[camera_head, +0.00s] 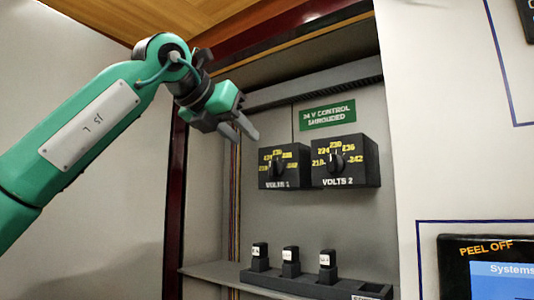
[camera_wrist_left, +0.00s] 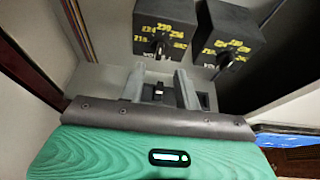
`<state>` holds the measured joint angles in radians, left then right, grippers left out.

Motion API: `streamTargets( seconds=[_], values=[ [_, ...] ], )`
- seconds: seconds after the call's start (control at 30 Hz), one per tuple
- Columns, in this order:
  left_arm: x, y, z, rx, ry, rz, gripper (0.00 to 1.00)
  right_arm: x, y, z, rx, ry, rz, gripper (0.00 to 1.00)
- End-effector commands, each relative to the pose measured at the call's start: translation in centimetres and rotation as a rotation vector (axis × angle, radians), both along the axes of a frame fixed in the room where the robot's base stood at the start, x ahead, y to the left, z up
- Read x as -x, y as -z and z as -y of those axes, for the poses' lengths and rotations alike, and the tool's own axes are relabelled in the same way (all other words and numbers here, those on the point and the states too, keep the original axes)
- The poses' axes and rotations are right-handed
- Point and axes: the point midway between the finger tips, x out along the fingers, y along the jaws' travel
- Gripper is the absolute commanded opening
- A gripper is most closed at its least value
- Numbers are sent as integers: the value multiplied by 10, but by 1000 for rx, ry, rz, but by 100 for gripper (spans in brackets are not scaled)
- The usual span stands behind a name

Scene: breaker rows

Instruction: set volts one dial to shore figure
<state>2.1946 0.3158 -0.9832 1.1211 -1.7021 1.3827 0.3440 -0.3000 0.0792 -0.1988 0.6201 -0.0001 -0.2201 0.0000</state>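The VOLTS 1 dial is a black box (camera_head: 284,170) with a dark knob and yellow figures around it, on the grey back panel. The small knob's exact setting is hard to read. My left gripper (camera_head: 245,128) is up and left of this box, apart from it, and holds nothing. In the left wrist view the two grey fingers (camera_wrist_left: 161,86) stand apart, and the VOLTS 1 knob (camera_wrist_left: 158,48) shows just beyond them. The VOLTS 2 box (camera_head: 345,165) sits right beside it with the same kind of knob. No shore figure is legible.
A green sign (camera_head: 327,115) is above the dials. Below, a dark strip (camera_head: 310,284) on a shelf carries three black breakers with white labels. A dark red frame (camera_head: 175,215) borders the recess on the left. A screen (camera_head: 500,280) reading "Systems" is partly visible at lower right.

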Motion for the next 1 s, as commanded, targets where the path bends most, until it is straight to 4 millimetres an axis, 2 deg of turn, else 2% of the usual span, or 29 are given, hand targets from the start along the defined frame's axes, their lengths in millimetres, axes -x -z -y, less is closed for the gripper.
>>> streamTargets(
  seconds=[0.03, 0.2, 0.4, 0.6, 0.87, 0.9, 1.0],
  values=[
    [-10, 2, 8, -2, 2, -5, 33, 0, -9, -3, -3, 1, -1, 0],
    [-37, 15, 28, 0, 3, -4, 33, 0, -23, -7, -7, 0, -1, 0],
    [-61, 28, 45, 1, 2, -3, 33, 0, -36, -4, -4, -1, -1, 0],
    [-71, 36, 52, 1, 1, -2, 33, 0, -40, 0, 0, -2, -1, 0],
    [-72, 37, 53, 1, 2, 0, 33, 0, -40, 3, 3, -3, 0, 0],
    [-72, 37, 53, 1, 2, 0, 31, 0, -40, 3, 3, -3, 0, 0],
    [-72, 37, 53, 1, 2, 0, 11, 0, -40, 3, 3, -3, 0, 0]
  ],
)
